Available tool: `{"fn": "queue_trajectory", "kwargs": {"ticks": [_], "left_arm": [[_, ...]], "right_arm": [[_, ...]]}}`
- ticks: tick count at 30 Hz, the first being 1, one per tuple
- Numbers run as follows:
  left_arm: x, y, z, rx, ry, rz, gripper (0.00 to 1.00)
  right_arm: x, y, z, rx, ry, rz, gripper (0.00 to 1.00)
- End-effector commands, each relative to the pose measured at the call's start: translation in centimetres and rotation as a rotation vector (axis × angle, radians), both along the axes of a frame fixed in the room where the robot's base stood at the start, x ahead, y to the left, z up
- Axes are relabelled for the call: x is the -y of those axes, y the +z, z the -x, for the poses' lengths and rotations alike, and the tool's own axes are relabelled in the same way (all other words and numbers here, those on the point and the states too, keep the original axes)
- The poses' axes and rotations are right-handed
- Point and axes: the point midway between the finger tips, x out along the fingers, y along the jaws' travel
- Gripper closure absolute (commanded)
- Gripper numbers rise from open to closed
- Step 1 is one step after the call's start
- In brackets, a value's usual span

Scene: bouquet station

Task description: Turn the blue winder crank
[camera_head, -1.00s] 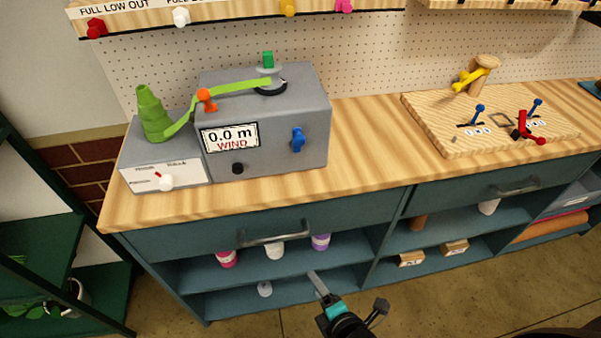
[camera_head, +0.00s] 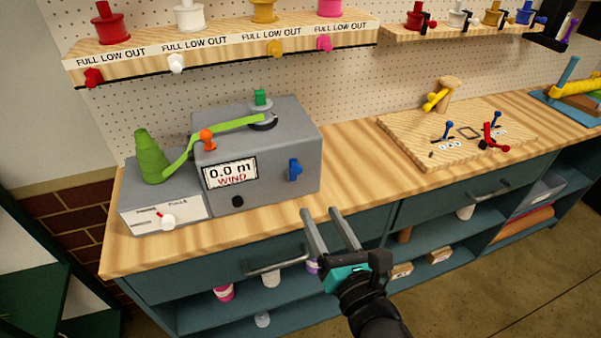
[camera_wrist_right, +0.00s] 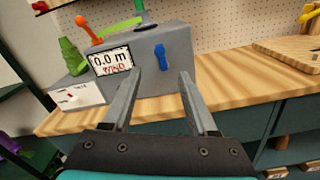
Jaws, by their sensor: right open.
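The grey winder box (camera_head: 262,150) stands on the wooden counter, with a display reading "0.0 m WIND" (camera_head: 231,174). The blue crank (camera_head: 295,170) is upright on its front face, right of the display. In the right wrist view the blue crank (camera_wrist_right: 160,56) shows between and beyond the fingertips. My right gripper (camera_head: 325,213) is open and empty, in front of the counter edge, below and right of the crank, apart from it. My left gripper is not in view.
A green ribbon runs from a green cone (camera_head: 150,157) past an orange post (camera_head: 207,139) to the winder's top. A wooden board (camera_head: 400,135) with small levers lies to the right. Shelves with spools (camera_head: 265,12) hang above. Counter between winder and board is clear.

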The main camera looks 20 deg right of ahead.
Motion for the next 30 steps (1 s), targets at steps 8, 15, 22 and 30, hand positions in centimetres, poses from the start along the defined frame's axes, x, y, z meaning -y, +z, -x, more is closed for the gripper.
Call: {"fn": "queue_trajectory", "kwargs": {"ticks": [8, 15, 22, 30], "left_arm": [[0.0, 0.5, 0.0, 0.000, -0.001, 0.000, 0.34], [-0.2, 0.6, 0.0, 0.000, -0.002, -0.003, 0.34], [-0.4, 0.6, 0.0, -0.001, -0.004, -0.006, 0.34], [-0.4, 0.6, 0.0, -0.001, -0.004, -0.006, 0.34]], "right_arm": [[-0.2, 0.1, -4.1, 0.002, 0.002, -0.001, 0.42], [-0.3, 0.1, -7.7, 0.000, 0.001, -0.002, 0.42], [-0.4, -0.1, -10.6, -0.001, 0.000, -0.002, 0.42], [-0.5, -0.1, -12.0, -0.002, 0.001, -0.003, 0.42]]}}
